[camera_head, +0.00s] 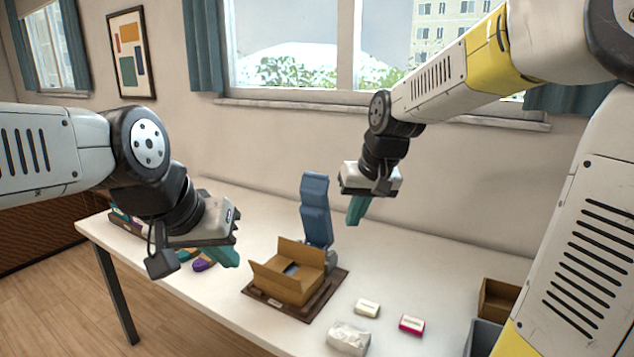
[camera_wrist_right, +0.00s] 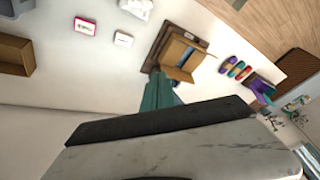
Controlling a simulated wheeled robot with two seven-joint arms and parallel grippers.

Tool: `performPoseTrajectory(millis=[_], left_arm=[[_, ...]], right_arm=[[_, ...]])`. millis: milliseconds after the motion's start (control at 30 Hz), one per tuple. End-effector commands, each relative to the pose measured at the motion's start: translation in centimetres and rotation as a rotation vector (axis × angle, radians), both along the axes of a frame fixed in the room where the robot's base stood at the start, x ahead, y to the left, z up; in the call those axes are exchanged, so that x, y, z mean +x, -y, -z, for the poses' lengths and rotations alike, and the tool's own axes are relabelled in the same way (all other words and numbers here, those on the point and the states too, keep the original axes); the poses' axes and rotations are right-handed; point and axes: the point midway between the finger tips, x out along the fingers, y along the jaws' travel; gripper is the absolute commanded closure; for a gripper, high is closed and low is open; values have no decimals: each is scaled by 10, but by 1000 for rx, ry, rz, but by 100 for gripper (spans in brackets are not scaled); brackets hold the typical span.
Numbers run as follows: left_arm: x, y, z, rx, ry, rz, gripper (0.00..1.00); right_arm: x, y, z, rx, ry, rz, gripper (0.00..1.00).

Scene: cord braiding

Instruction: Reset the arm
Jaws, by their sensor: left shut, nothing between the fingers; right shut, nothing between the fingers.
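My left gripper (camera_head: 226,254) hangs at the left over the table, its teal fingers shut and empty. My right gripper (camera_head: 355,212) is raised above the table near the back, right of the blue upright device, also shut and empty. Its teal fingers show in the right wrist view (camera_wrist_right: 160,92). Both grippers are apart from the objects on the table.
On the white table (camera_head: 420,270), an open cardboard box (camera_head: 288,285) sits on a dark board before a blue upright device (camera_head: 316,210). Small boxes (camera_head: 367,308) and a white packet (camera_head: 348,337) lie in front. A brown bin (camera_head: 497,300) stands at right.

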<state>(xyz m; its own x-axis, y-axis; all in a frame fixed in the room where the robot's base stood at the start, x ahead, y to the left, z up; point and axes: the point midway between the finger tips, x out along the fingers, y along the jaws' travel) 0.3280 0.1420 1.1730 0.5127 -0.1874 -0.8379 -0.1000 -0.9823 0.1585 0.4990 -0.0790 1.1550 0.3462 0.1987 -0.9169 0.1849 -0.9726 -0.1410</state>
Motion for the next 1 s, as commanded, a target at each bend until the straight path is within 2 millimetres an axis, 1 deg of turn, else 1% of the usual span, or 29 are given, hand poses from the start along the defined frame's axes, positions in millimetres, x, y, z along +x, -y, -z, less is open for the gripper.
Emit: performPoseTrajectory(millis=[33,67,100,167,200,300,400,500,600,1000], left_arm=[[0,0,0,0,0,0,100],[0,0,0,0,0,0,100],[0,0,0,0,0,0,100],[0,0,0,0,0,0,100],[0,0,0,0,0,0,100],[0,0,0,0,0,0,100],[0,0,0,0,0,0,100],[0,0,0,0,0,0,100],[0,0,0,0,0,0,100],[0,0,0,0,0,0,100]], right_arm=[[-21,12,-11,2,25,17,100],[-33,17,-15,3,36,24,100],[-49,24,-20,5,52,34,100],[-73,34,-25,10,74,51,100],[-88,40,-26,14,88,61,100],[-122,51,-27,22,120,82,100],[-147,58,-24,32,143,99,100],[-163,62,-20,38,157,108,100],[-170,63,-18,42,163,111,100],[-170,63,-18,42,164,111,100]])
